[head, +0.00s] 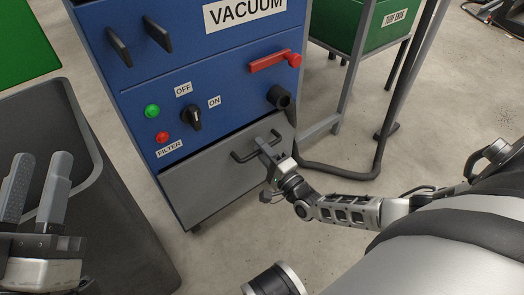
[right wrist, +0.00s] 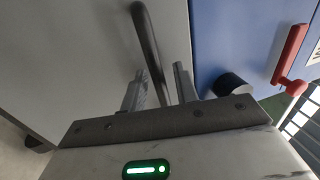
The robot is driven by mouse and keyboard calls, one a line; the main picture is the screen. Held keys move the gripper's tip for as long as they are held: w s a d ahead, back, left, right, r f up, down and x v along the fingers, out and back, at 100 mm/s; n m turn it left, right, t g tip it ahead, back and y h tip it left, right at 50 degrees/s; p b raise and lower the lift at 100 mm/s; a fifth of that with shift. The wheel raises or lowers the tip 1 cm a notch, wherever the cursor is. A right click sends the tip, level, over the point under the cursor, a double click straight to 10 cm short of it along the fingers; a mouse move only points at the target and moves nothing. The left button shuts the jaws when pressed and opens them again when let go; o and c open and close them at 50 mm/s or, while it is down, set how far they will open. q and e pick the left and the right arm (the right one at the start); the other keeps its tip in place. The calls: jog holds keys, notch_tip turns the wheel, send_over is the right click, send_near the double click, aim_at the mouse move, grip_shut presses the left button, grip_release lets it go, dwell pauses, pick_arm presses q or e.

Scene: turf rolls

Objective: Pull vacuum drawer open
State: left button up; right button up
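The grey vacuum drawer (head: 215,180) is at the bottom of the blue vacuum cabinet (head: 210,75) in the head view. A dark gap runs along its top edge; I cannot tell whether it stands slightly out. Its dark bar handle (head: 240,157) is on the front. My right gripper (head: 268,152) is at the handle's right part. In the right wrist view the handle (right wrist: 149,40) passes between the two fingertips of my right gripper (right wrist: 158,85), which stand apart with room beside the bar. My left gripper (head: 38,185) is open and empty at the far left.
A dark grey bin (head: 90,170) stands left of the cabinet. A red lever (head: 275,61), a black pipe stub (head: 280,97) and a knob (head: 191,117) stick out above the drawer. A metal stand with a green bin (head: 375,25) is at right. Floor before the drawer is clear.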

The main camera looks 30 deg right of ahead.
grip_shut()
jog(key=shift+s, duration=0.15)
